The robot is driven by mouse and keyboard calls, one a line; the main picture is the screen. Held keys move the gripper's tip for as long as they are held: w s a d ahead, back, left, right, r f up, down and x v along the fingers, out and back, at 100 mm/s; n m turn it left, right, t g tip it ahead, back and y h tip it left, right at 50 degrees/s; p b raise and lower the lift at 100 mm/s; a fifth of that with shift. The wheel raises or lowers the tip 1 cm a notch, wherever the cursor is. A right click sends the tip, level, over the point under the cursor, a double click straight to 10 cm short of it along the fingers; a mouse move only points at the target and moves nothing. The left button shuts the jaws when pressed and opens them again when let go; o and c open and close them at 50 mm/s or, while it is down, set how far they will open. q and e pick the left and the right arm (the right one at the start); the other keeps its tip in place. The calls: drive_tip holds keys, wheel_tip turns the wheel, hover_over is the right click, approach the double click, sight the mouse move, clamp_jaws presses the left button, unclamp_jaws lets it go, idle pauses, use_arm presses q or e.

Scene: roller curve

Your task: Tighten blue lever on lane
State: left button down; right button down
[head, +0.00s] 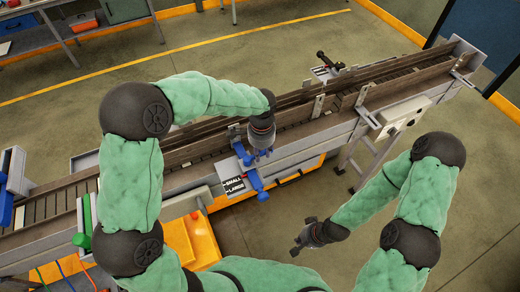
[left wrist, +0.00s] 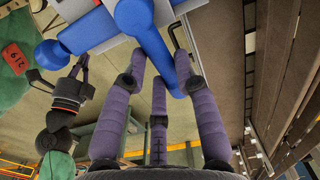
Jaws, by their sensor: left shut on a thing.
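The blue lever (head: 241,152) is on the near side of the conveyor lane (head: 190,178), by the SMALL/LARGE sign (head: 233,185). My left gripper (head: 259,150) is over the lane's near edge at the lever. In the left wrist view, the blue lever (left wrist: 157,48) runs in between the purple fingers of my left gripper (left wrist: 165,85), which is shut on it. Its tip is partly hidden by the fingers. My right gripper (head: 300,242) hangs low over the floor, clear of the lane, and also shows in the left wrist view (left wrist: 80,68).
The lane's side rails and clamps (head: 362,97) run diagonally to the upper right. A grey box (head: 404,117) is on the near side. An orange cabinet (head: 190,240) stands below the lane. A workbench (head: 75,35) is at the upper left. Open floor lies at right.

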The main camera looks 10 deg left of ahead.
sight(262, 155)
use_arm(q)
drive_tip(key=shift+s+d+m, duration=0.1)
drive_tip(key=shift+s+m, duration=0.05)
drive_tip(key=shift+m, duration=0.25)
drive_tip(key=c, duration=0.9)
unclamp_jaws()
drive_tip(key=shift+c, duration=0.2)
wheel_tip(262, 155, up, 12)
